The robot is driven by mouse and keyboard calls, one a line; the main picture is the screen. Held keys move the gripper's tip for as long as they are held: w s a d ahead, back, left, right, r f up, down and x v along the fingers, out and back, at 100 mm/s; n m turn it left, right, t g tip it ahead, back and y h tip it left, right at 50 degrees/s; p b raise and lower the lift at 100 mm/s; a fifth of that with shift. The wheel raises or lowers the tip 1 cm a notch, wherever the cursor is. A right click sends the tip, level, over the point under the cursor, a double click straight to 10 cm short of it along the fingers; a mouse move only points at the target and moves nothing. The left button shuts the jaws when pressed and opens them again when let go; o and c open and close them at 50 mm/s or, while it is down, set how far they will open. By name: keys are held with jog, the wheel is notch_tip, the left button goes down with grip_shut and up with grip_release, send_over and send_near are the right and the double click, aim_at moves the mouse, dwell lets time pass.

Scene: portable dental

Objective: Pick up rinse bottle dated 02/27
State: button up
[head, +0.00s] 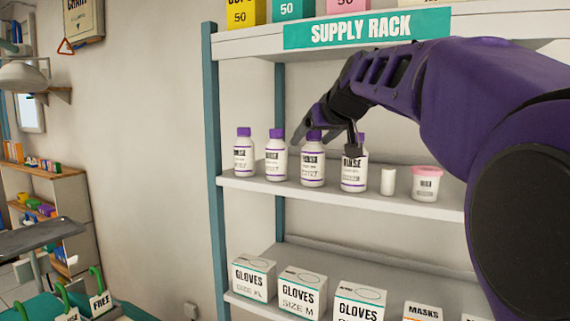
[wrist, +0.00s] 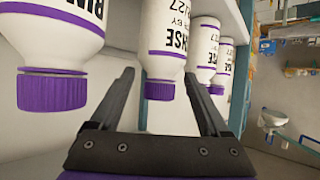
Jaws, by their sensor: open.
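Several white rinse bottles with purple caps stand in a row on the middle shelf in the head view: the far left one (head: 244,155), the second (head: 276,160), the third (head: 312,168) and the far right one (head: 353,178). Their dates are too small to read there. My gripper (head: 328,148) is open, its fingers reaching down around the third bottle's top. In the upside-down wrist view, the open gripper (wrist: 160,72) has one bottle (wrist: 163,50) between its fingers, apparently ungripped. Its label shows a date ending in 27, month hidden.
A small plain white container (head: 388,181) and a pink-lidded wax jar (head: 427,184) stand right of the bottles. The upper shelf with the supply rack sign (head: 367,28) is above my gripper. Neighbouring bottles stand close to the fingers.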

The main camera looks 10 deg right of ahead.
jog(key=shift+s, duration=0.1)
grip_shut()
dwell(1.2)
